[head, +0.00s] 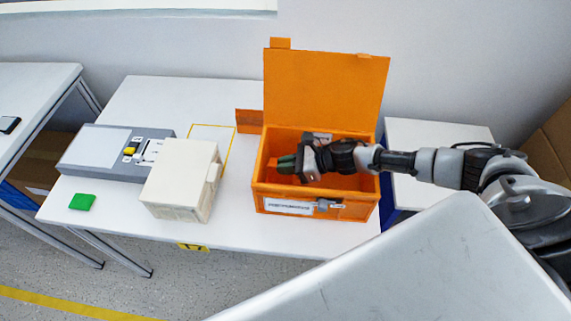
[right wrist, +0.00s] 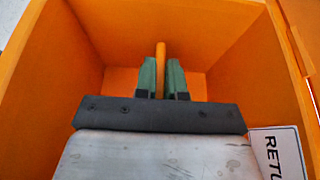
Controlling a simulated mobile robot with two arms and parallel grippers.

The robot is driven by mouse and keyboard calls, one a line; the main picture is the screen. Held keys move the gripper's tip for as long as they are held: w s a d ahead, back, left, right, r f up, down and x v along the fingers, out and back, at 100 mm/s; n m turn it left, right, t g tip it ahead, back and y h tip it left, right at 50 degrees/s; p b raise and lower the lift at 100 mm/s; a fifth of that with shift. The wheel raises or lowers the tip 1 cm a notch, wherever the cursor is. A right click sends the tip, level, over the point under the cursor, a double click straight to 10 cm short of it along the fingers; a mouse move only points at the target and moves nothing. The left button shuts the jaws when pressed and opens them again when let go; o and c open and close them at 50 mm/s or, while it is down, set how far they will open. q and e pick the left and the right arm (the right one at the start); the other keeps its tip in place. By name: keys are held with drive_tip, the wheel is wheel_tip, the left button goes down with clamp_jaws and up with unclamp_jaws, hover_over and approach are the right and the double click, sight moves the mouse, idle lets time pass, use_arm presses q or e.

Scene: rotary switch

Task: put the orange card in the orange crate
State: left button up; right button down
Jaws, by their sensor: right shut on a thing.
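The orange card (right wrist: 160,66) is a thin orange strip seen edge-on between the green fingers of my right gripper (right wrist: 162,82) in the right wrist view. The gripper is shut on it. In the head view my right gripper (head: 288,165) reaches into the open orange crate (head: 285,202), near its left side, and the card cannot be made out there. The wrist view shows the fingers inside the crate walls (right wrist: 225,35). I cannot tell whether the card touches the crate floor. My left gripper is not in view.
The crate's raised lid (head: 325,85) stands behind it, and a small orange flap (head: 249,121) sticks out at its left. A cream box (head: 180,182), a grey switch unit (head: 105,152) and a green card (head: 82,202) are on the white table (head: 250,236).

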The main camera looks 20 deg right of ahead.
drive_tip(key=shift+f, duration=0.1)
drive_tip(key=c, duration=1.2)
unclamp_jaws()
drive_tip(key=shift+r, duration=0.3)
drive_tip(key=b+v, duration=0.2)
drive_tip(key=v, duration=1)
drive_tip(key=shift+f+b, duration=0.1)
drive_tip(key=shift+b, duration=0.3)
